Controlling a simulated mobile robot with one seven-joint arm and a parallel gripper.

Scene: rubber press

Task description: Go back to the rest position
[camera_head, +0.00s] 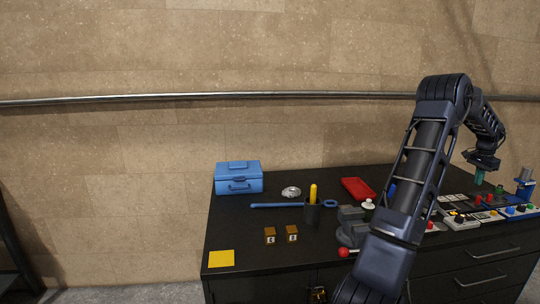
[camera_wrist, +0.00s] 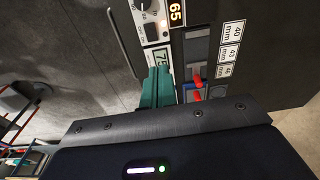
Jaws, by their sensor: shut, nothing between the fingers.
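My arm reaches up and over to the right in the head view. My gripper (camera_head: 479,177) hangs above the right end of the black workbench (camera_head: 285,262), fingers pointing down. In the wrist view, the teal fingers of my gripper (camera_wrist: 158,88) are together with nothing between them. Whether the fingers touch the panel cannot be told.
My arm hides part of the bench.

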